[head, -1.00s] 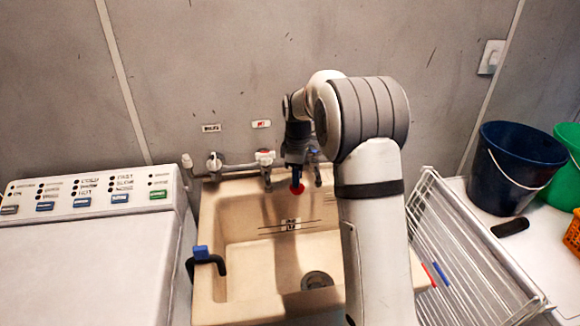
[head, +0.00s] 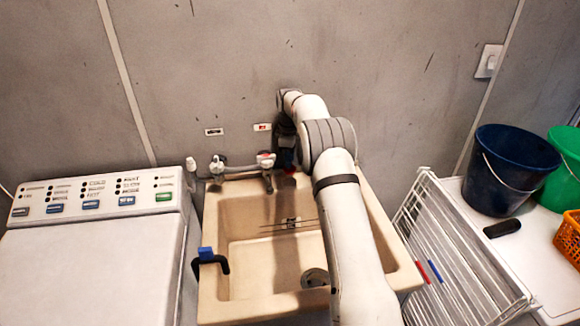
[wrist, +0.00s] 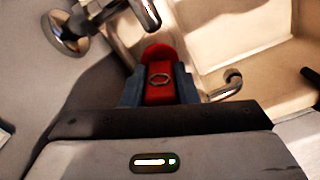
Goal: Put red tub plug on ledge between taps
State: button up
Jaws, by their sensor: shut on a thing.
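My gripper (wrist: 159,90) is shut on the red tub plug (wrist: 160,68), with one blue-grey finger on each side of it. In the head view the plug (head: 289,168) shows as a small red patch under my gripper (head: 287,160), at the back of the cream tub (head: 215,225). In the wrist view a chrome tap (wrist: 76,28) is at upper left and a chrome spout (wrist: 230,82) at right. I cannot tell whether the plug touches the back ledge (head: 235,183).
A blue clip with a black hook (head: 207,258) sits on the tub's left rim. A washing machine (head: 90,270) stands left. A white wire rack (head: 450,250) stands right, beside a dark blue bucket (head: 508,165). The wall is close behind the taps.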

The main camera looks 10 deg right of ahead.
notch_tip(320, 180, down, 4)
jog(key=shift+f+p, duration=0.1)
jog(key=shift+p, duration=0.6)
jog(key=shift+w+f+p, duration=0.1)
jog(key=shift+w+p, duration=0.05)
jog(key=shift+p, duration=0.15)
jog(key=shift+f, duration=0.25)
jog(key=shift+f, duration=0.2)
jog(key=o, duration=1)
jog(key=shift+r, duration=0.1)
